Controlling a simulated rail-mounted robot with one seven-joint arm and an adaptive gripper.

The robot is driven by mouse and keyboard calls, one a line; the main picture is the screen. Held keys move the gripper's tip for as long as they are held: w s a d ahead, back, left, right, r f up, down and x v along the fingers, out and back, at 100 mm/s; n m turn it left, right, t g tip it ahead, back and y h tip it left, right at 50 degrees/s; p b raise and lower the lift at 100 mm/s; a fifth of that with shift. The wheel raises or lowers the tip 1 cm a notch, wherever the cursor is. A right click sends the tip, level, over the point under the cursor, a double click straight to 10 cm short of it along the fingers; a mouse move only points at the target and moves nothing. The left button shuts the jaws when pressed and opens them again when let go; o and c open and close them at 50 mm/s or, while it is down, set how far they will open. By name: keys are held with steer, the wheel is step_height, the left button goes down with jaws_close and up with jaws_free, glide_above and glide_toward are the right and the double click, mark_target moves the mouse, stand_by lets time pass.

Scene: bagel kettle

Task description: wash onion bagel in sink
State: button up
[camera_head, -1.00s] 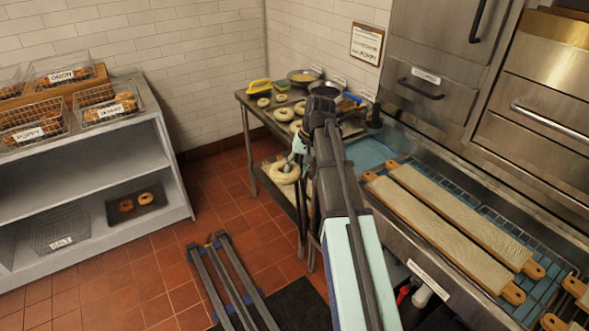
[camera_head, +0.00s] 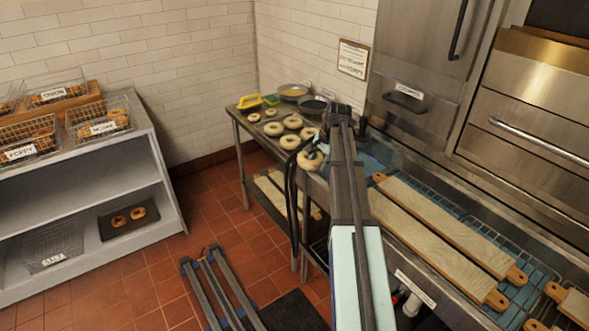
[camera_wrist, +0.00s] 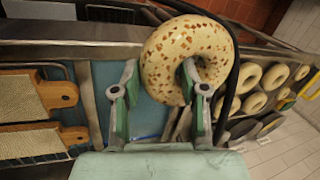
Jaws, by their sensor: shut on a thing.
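A pale bagel with brown flecks, the onion bagel (camera_wrist: 212,42), is held in my gripper (camera_wrist: 160,76). In the wrist view one finger sits in its hole and the other is at its outer edge. In the head view the held bagel (camera_head: 309,162) hangs by the near right end of the bagel table. The sink (camera_head: 378,150) is the blue-toned basin just right of my arm, partly hidden by it. In the wrist view the sink (camera_wrist: 150,118) shows blue below and beyond the bagel, which appears above it near its edge.
Several plain bagels (camera_head: 281,143) lie on the metal table (camera_head: 250,140) with two bowls and a yellow tool. Long boards (camera_head: 440,230) lie on the rack right of the sink. A shelf (camera_head: 80,180) with labelled baskets stands left. A dark cable loops beside the bagel.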

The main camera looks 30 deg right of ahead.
steer(key=d+m+h+p, duration=0.1)
steer(key=d+m, duration=0.4)
steer(key=d, duration=0.7)
step_height(320, 180, down, 7)
steer(key=b, duration=0.4)
steer(key=shift+s+d, duration=0.15)
steer(key=shift+d, duration=0.1)
steer(key=shift+f+b, duration=1.6)
steer(key=shift+f, duration=3)
steer(key=shift+r, duration=0.1)
step_height(320, 180, up, 13)
steer(key=p, duration=0.7)
